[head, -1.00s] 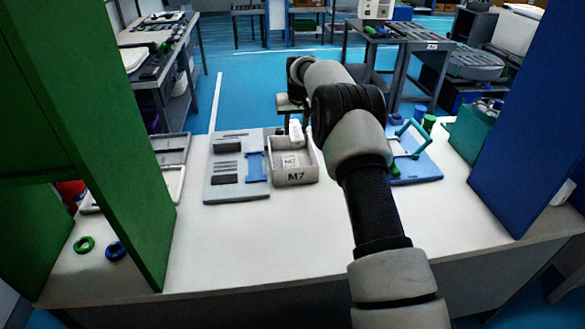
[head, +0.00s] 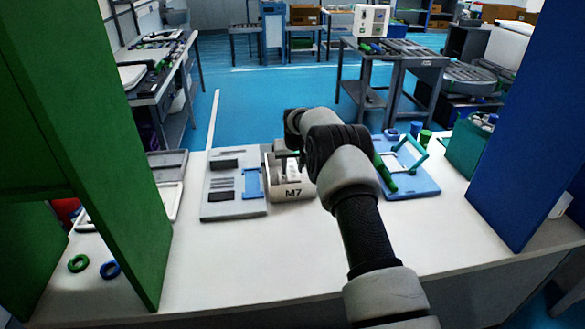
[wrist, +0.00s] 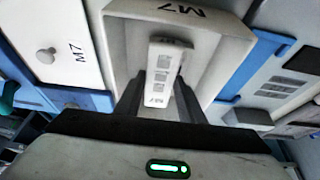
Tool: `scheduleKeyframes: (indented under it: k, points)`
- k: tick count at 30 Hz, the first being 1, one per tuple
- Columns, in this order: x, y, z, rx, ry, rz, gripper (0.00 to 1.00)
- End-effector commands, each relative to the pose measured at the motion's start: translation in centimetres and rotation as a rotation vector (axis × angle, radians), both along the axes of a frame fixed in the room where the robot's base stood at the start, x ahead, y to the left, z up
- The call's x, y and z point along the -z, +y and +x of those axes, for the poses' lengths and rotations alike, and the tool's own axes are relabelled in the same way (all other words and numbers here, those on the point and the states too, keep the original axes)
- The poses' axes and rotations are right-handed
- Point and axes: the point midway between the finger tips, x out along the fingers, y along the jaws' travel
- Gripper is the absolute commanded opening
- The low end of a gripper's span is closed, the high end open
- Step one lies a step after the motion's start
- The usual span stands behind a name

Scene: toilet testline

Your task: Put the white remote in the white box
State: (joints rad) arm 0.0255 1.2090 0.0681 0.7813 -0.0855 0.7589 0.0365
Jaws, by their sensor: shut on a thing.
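The white box (head: 287,195), marked M7, stands on the white table near its middle. In the wrist view its wall (wrist: 225,40) is behind and beside the remote. The white remote (wrist: 166,65) is long and narrow, with grey markings on its face. My gripper (wrist: 160,100) is shut on it, one dark finger on each side. In the head view the remote (head: 292,171) is upright at the box opening, at least partly within the walls. Whether it touches the box floor is hidden. My arm partly covers the box's right side.
A grey panel (head: 222,203) with dark strips and a blue part lies left of the box. A blue board (head: 420,186) with a green handle lies to the right. Green (head: 130,200) and blue (head: 530,130) walls flank the table.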

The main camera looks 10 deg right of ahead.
Motion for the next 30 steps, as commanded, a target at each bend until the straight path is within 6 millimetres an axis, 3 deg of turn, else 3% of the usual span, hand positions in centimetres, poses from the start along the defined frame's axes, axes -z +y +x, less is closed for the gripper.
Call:
scheduleKeyframes:
  k: [14, 15, 18, 30]
  points:
    - [1.2, 0.0, 0.0, 0.000, 0.000, 0.000, 0.11]
    - [1.2, 0.0, 0.0, 0.000, 0.001, 0.000, 0.37]
    - [1.2, 0.0, 0.0, 0.000, 0.001, 0.000, 0.54]
    - [0.3, 0.0, 0.0, 0.000, 0.000, 0.000, 0.54]
